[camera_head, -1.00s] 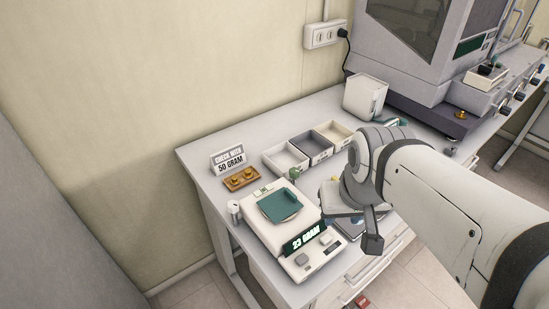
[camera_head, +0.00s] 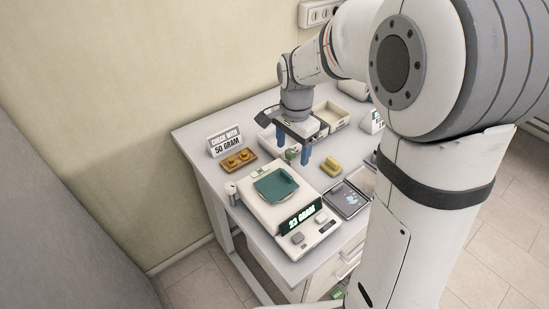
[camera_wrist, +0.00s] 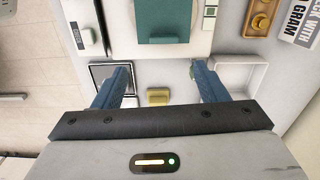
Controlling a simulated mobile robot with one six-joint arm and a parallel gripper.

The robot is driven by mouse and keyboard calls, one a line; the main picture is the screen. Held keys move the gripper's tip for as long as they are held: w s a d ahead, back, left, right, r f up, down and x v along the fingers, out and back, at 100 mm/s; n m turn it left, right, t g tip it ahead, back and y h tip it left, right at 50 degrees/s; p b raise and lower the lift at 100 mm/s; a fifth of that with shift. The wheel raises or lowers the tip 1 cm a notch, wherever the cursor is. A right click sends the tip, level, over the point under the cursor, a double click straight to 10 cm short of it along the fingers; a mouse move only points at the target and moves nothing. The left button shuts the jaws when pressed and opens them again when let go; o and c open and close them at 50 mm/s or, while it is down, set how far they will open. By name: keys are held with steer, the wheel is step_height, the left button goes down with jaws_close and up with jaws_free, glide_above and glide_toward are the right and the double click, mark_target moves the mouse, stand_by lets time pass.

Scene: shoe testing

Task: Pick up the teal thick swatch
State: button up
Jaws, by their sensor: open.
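The teal swatch (camera_head: 275,185) lies flat on the pan of the white scale (camera_head: 262,212), whose display reads 23 GRAM. It also shows at the top of the wrist view (camera_wrist: 163,20), partly cut off by the frame edge. My gripper (camera_head: 293,150) is open and empty, pointing down behind and to the right of the scale, apart from the swatch. In the wrist view my gripper's two blue fingers (camera_wrist: 157,80) are spread wide, with the swatch beyond them.
A yellow block (camera_head: 330,167) and a dark flat tray (camera_head: 348,198) lie right of the scale. Small open bins (camera_head: 330,117) stand behind, partly hidden by my arm. A brass weight holder (camera_head: 238,161) and a CHECK WITH 50 GRAM sign (camera_head: 224,143) stand at the left.

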mark_target(279, 184)
steer(key=shift+m, duration=0.4)
steer(key=f, duration=0.3)
steer(key=f+p, duration=0.1)
steer(key=f, duration=0.1)
steer(key=f+p, duration=0.1)
steer(key=f, duration=0.2)
steer(key=shift+w+a+f, duration=0.25)
steer(key=shift+a+f, duration=0.1)
steer(key=shift+c, duration=0.6)
steer(key=c, duration=1)
